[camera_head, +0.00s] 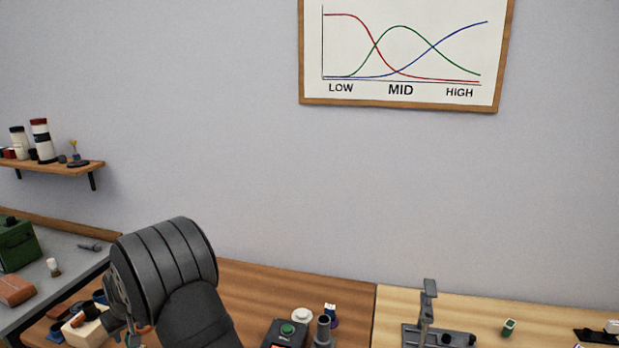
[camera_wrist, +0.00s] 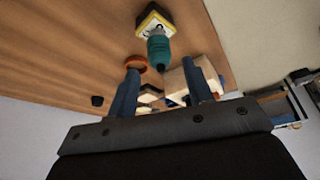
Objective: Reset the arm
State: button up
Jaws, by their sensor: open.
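My arm (camera_head: 165,265) rises at the lower left of the head view, with its end turned down and left over the wooden bench (camera_head: 250,285). The gripper is mostly hidden behind the arm there. In the wrist view my gripper (camera_wrist: 160,66) shows two blue fingers spread apart, open, with nothing held between them. A teal rounded part (camera_wrist: 159,49) on a yellow and black base (camera_wrist: 154,20) appears just beyond the fingertips. A pale wooden block (camera_wrist: 203,72) shows by the right finger; it also shows in the head view (camera_head: 84,333).
A box with a green button (camera_head: 287,330), a white disc (camera_head: 302,315) and a grey cylinder (camera_head: 323,332) stand right of my arm. A grey stand (camera_head: 428,305) is farther right. A green case (camera_head: 17,243) sits on the grey left bench.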

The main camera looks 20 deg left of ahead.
jog(key=x, duration=0.5)
jog(key=r, duration=0.5)
jog(key=shift+w+d, duration=0.15)
jog(key=shift+d, duration=0.2)
jog(key=w+d+r, duration=0.6)
jog(key=d+r, duration=0.1)
jog(key=d, duration=0.3)
jog(key=w+d+f+m+t+h, duration=0.15)
jog(key=w+d, duration=0.25)
jog(key=w, duration=0.5)
jog(key=w+d+f+m, duration=0.1)
jog(key=w+d+m, duration=0.25)
jog(key=w, duration=0.55)
jog(key=w+d+f+m, duration=0.2)
jog(key=w+d, duration=0.3)
jog(key=w, duration=0.3)
jog(key=a+f, duration=0.4)
jog(key=a, duration=0.3)
jog(key=shift+a+f, duration=0.2)
jog(key=shift+f, duration=0.15)
jog(key=shift+t, duration=0.25)
